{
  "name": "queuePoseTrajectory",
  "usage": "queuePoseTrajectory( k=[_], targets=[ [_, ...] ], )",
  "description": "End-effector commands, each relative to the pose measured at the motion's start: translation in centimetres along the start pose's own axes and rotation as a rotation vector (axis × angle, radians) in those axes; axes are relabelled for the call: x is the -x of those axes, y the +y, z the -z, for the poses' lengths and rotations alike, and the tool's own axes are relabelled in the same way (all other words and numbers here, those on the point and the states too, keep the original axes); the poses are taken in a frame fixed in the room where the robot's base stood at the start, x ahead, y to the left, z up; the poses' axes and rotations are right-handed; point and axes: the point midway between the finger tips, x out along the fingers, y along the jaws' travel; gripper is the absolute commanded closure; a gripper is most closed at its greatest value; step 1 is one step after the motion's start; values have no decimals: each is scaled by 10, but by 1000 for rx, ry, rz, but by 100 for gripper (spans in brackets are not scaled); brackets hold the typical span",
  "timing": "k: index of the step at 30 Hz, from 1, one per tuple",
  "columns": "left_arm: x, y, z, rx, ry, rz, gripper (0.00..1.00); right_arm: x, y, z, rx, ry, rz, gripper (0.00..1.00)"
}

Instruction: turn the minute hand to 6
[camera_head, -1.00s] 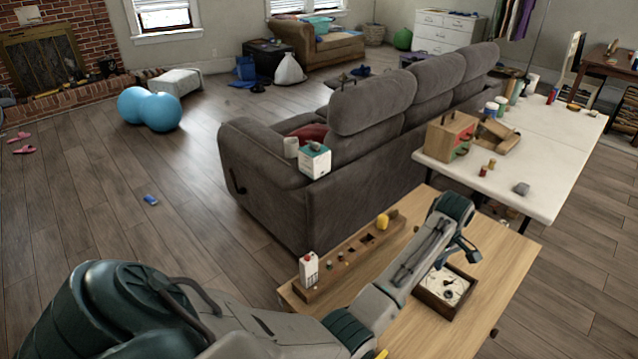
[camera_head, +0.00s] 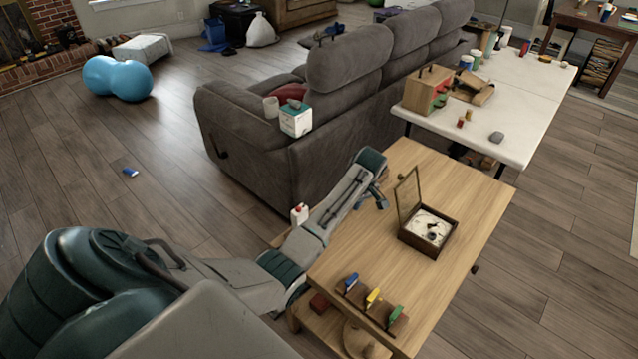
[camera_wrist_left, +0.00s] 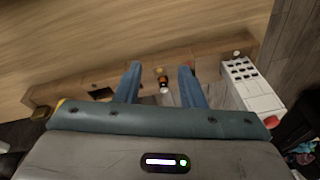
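The clock (camera_head: 430,227) is a white dial with dark hands in a dark wooden box with its lid (camera_head: 408,195) raised, on the light wood table. The dial is too small for me to read the hands. My left gripper (camera_head: 380,200) is beyond and left of the clock box, apart from it. In the left wrist view its two blue fingers (camera_wrist_left: 159,84) are spread with nothing held; a small dark and orange peg (camera_wrist_left: 163,82) shows between them, beyond the tips. My right gripper is not in view.
A wooden peg board (camera_wrist_left: 215,58) and white carton (camera_head: 299,214) lie on the table's far-left side, partly behind my arm. A rack with blue, yellow and green handles (camera_head: 371,304) stands at the near edge. A grey sofa (camera_head: 300,140) stands behind. The table right of the clock is clear.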

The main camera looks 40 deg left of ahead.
Motion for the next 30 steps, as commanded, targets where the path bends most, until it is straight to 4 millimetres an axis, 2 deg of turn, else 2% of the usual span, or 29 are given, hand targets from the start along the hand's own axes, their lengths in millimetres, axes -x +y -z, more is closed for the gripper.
queuePoseTrajectory(
  k=[9,15,21,30],
  targets=[
    [-25,-33,47,-6,67,34,64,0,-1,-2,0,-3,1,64],
    [-34,-48,66,-10,94,49,64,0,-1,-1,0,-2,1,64],
    [-37,-54,74,-13,105,54,64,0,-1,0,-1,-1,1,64],
    [-37,-54,74,-13,105,54,63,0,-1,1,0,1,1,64]
  ],
)
